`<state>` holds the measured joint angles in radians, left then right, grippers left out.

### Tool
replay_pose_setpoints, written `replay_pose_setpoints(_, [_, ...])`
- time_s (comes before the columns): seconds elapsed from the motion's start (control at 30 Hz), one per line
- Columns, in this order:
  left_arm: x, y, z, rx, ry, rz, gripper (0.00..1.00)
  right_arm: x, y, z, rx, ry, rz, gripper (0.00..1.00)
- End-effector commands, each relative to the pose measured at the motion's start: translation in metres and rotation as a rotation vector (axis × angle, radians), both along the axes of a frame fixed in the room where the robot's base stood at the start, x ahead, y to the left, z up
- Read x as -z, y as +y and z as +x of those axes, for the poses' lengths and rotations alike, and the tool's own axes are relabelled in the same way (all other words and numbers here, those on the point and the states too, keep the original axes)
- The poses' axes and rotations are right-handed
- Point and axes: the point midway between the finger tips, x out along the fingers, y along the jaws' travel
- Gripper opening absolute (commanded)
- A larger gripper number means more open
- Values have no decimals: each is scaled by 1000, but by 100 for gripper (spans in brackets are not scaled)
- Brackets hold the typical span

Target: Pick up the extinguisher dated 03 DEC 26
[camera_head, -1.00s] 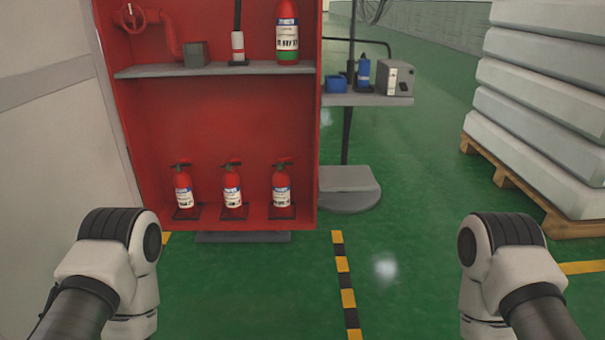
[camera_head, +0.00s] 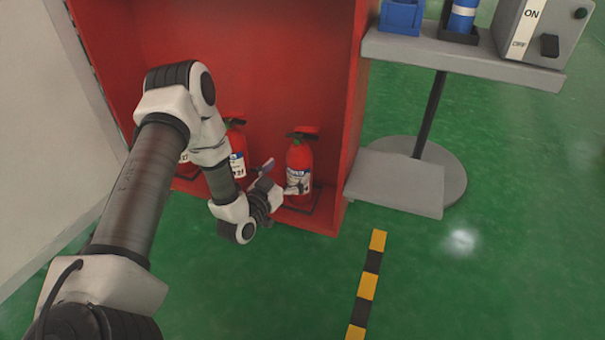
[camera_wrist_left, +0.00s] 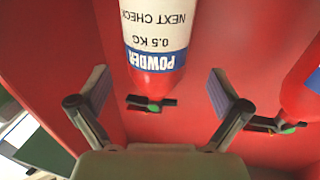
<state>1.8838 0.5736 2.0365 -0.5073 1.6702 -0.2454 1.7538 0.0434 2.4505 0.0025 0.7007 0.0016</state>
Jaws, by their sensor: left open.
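Three red extinguishers with white labels stand on the cabinet floor. The right one (camera_head: 299,165) is just beyond my left gripper (camera_head: 281,178), which is open with its fingers pointing at it. In the left wrist view this extinguisher (camera_wrist_left: 153,35) appears upside down, centred beyond the gap between the open fingers (camera_wrist_left: 160,90). Its label reads POWDER, 0.5 KG, NEXT CHECK; no date shows. The middle extinguisher (camera_head: 237,150) is partly behind my left arm, and the left one (camera_head: 184,157) is mostly hidden by it. No date is readable. My right gripper is out of view.
The red cabinet (camera_head: 260,60) has side walls close to the extinguishers. A grey stand (camera_head: 400,185) with a shelf (camera_head: 460,60) is to the right, carrying a blue bin (camera_head: 402,17) and a grey box (camera_head: 540,30). The green floor in front is open.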

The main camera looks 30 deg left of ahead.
Motion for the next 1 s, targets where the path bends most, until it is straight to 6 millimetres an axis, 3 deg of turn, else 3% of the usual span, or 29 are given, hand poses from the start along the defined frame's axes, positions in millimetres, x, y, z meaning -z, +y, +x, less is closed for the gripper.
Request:
replay_pose_setpoints(0.2, [7, -4, 38, 1, -1, 1, 100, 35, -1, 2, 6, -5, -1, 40])
replay_pose_setpoints(0.33, [3, -3, 51, 1, 2, 0, 100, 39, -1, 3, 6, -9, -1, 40])
replay_pose_setpoints(0.53, [2, -3, 52, 0, 5, -2, 100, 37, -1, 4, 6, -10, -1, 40])
replay_pose_setpoints(0.8, [2, -3, 52, 0, 6, -2, 4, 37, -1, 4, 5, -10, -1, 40])
replay_pose_setpoints(1.0, [0, -3, 52, 0, 2, -1, 3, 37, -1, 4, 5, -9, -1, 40])
